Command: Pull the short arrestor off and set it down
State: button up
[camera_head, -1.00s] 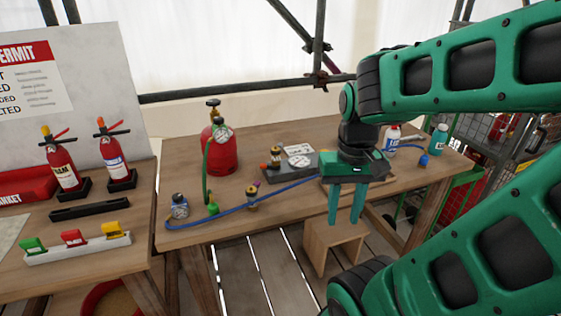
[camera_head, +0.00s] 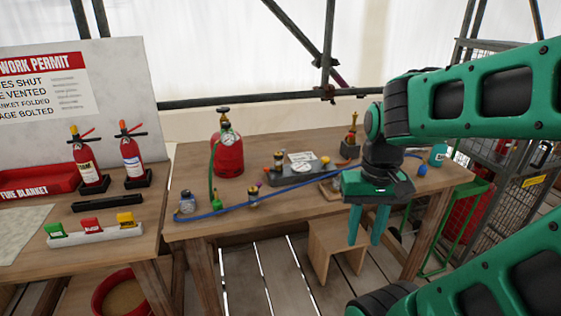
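My gripper (camera_head: 365,240) hangs fingers-down in front of the bench's right part, with a gap between its two green fingers and nothing between them. Small brass fittings are on the wooden bench (camera_head: 300,207). One fitting (camera_head: 253,197) stands near the front edge by the blue hose (camera_head: 290,188). Another, a tall brass piece (camera_head: 352,135), stands on a dark block at the back, left of my arm. A grey block (camera_head: 297,172) with small fittings and a round gauge lies mid-bench. I cannot tell which fitting is the short arrestor.
A red cylinder (camera_head: 228,152) with a gauge and green hose stands on the bench. Extinguishers (camera_head: 132,158) and a colored clip rack (camera_head: 95,232) occupy the left table. A wooden stool (camera_head: 335,250) stands below; a wire cage (camera_head: 505,140) is right.

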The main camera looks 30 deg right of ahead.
aim_at(278, 163)
jog(key=z, duration=0.45)
jog(key=i, duration=0.9)
jog(key=u, duration=1)
